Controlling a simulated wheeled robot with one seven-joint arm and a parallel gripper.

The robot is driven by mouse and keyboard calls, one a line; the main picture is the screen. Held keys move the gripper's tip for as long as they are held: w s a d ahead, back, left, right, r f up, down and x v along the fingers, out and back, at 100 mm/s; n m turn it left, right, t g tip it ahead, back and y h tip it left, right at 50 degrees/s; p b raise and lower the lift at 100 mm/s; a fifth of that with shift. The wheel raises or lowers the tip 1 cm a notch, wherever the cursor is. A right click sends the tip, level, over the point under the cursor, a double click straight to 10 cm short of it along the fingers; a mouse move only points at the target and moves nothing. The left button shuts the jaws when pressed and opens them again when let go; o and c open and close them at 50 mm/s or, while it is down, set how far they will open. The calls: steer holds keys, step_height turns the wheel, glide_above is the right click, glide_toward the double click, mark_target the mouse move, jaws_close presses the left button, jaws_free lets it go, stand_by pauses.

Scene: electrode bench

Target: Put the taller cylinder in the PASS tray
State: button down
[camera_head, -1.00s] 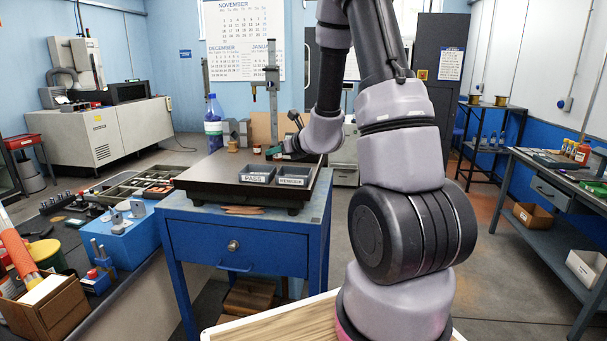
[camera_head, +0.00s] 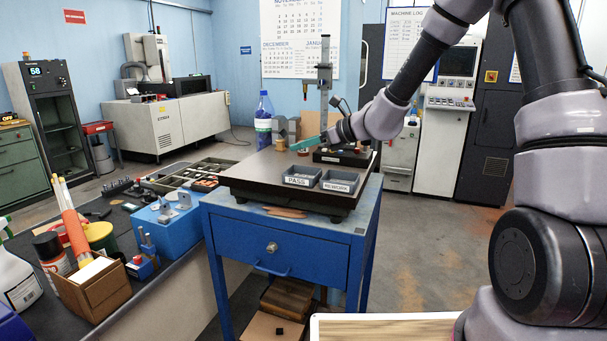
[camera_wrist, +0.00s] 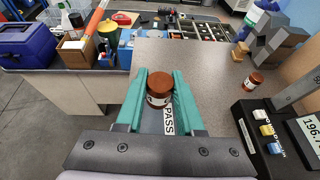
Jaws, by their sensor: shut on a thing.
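My gripper (camera_wrist: 160,92) has teal fingers shut on a copper-coloured cylinder (camera_wrist: 159,84) with a pale band, seen from above in the wrist view. The PASS tray (camera_head: 301,178) sits at the front of the dark plate in the head view. Its PASS label shows just beside the held cylinder in the wrist view; the fingers hide much of the tray. The head view shows my gripper (camera_head: 308,143) above and behind the tray. A second copper-coloured cylinder (camera_wrist: 253,80) stands on the plate to the right in the wrist view. I cannot compare their heights surely.
The REWORK tray (camera_head: 340,183) stands right of the PASS tray. A gauge with a digital readout (camera_wrist: 300,130) and coloured buttons is close on the right in the wrist view.

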steer(key=shift+f, duration=3.55)
steer(key=shift+a+f, duration=0.1)
steer(key=shift+f, duration=0.05)
steer(key=c, duration=0.8)
jaws_free()
